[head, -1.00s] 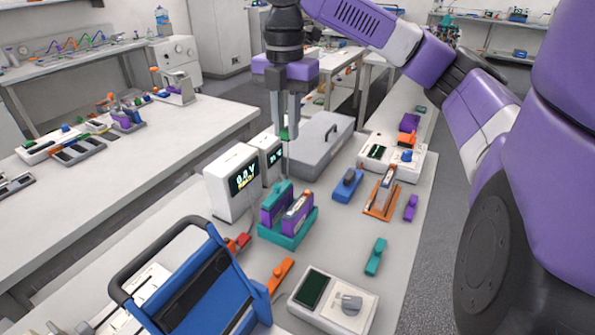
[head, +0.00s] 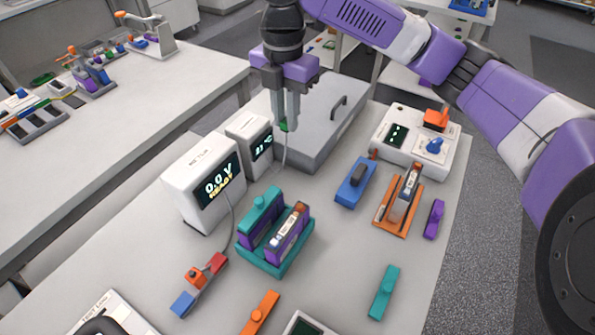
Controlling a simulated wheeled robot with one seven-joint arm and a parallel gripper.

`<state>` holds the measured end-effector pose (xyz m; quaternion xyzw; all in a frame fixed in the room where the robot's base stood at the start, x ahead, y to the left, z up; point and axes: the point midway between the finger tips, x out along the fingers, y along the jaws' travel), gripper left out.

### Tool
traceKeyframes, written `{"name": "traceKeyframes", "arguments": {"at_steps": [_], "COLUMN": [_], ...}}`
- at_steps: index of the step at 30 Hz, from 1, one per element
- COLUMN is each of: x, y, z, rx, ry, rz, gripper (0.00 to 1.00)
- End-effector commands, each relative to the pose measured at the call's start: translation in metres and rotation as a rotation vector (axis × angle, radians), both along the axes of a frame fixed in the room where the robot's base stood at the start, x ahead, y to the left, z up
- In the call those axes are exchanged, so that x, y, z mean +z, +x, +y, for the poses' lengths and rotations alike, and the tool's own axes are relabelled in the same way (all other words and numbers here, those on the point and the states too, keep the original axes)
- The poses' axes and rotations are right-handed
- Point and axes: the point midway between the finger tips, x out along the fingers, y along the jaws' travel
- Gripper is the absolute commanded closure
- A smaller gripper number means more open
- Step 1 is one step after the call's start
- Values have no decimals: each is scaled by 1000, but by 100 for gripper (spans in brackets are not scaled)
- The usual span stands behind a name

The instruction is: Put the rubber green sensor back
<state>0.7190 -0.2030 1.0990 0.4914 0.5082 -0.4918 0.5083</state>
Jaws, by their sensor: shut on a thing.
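My gripper (head: 285,122) points down above the bench, left of the grey lidded case's handle. It is shut on the small green sensor (head: 284,127), which shows between the fingertips. A thin pale lead (head: 284,150) hangs below the sensor toward the small white meter (head: 249,145), whose screen reads about 21 °C. The fingers hide most of the sensor. The sensor appears clear of the bench and of the meter, but its exact height is hard to tell.
A larger white meter (head: 203,185) reads 0.0 V READY. In front stands a teal holder (head: 272,262) with purple-sided cells. The grey case (head: 320,140) lies behind. An orange stand (head: 393,217), blue block (head: 355,183) and white control box (head: 415,143) are at right.

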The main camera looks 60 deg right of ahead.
Motion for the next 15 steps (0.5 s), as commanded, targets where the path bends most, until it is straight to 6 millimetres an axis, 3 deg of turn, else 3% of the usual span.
{"name": "traceKeyframes", "arguments": {"at_steps": [3,15], "x": [-30,-120], "y": [-1,-1], "z": [2,0], "rx": [-1,0], "ry": [7,2], "rz": [2,1], "gripper": [100,100]}}
